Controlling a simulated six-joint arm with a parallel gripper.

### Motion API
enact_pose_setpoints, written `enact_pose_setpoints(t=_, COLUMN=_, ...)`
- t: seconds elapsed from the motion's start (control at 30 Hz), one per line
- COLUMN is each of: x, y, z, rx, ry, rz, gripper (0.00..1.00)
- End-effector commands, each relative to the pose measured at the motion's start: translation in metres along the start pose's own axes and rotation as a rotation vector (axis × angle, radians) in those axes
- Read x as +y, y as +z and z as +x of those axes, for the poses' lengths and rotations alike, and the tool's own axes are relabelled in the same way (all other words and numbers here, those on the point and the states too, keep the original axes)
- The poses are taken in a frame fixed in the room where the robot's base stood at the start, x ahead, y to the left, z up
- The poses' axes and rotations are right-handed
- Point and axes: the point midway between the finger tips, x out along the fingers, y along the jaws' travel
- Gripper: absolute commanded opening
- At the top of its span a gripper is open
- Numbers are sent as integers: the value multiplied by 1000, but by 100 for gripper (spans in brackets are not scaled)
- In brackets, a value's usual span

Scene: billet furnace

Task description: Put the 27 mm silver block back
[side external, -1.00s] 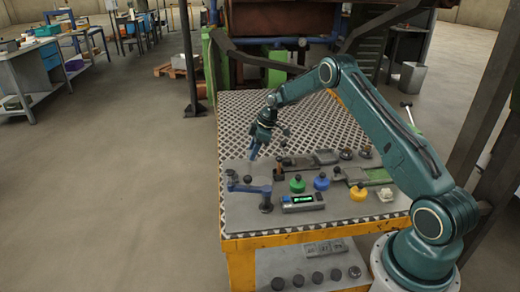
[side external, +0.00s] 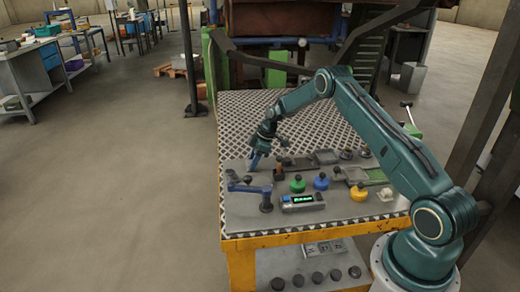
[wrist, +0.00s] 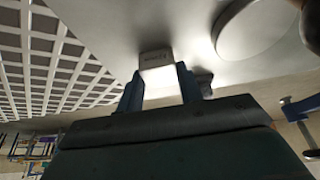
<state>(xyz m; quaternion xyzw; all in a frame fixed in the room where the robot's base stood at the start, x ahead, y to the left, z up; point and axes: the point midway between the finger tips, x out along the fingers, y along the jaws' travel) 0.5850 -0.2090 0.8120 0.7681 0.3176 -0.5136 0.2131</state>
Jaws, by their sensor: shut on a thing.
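My gripper (side external: 254,163) points down over the far left part of the grey plate (side external: 240,212) on the bench. In the wrist view, the blue fingers of my gripper (wrist: 159,80) are shut on a silver block (wrist: 157,61) with small dark marking on one face, too small to read. The block sits between the fingertips, close over or on the grey surface; I cannot tell whether it touches. In the side view the block is too small to make out.
A blue lever (side external: 249,188) stands in front of my gripper. A green knob (side external: 297,184), a blue knob (side external: 321,182), a yellow knob (side external: 359,192) and a display box (side external: 302,202) stand to the right. A large round disc (wrist: 258,22) is near the block.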

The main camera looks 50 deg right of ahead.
Motion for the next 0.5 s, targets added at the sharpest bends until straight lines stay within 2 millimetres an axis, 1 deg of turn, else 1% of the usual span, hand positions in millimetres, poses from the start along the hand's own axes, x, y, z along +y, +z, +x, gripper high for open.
enact_pose_setpoints(t=0.17, x=0, y=1, z=2, rx=1, ry=1, rz=-1, gripper=0)
enact_pose_setpoints(t=0.2, x=0, y=1, z=3, rx=0, ry=-1, rz=0, gripper=42)
enact_pose_setpoints(t=0.27, x=0, y=1, z=3, rx=0, ry=-1, rz=0, gripper=54)
enact_pose_setpoints(t=0.3, x=0, y=1, z=2, rx=0, ry=-1, rz=0, gripper=58)
enact_pose_setpoints(t=0.5, x=0, y=1, z=2, rx=0, ry=-1, rz=0, gripper=58)
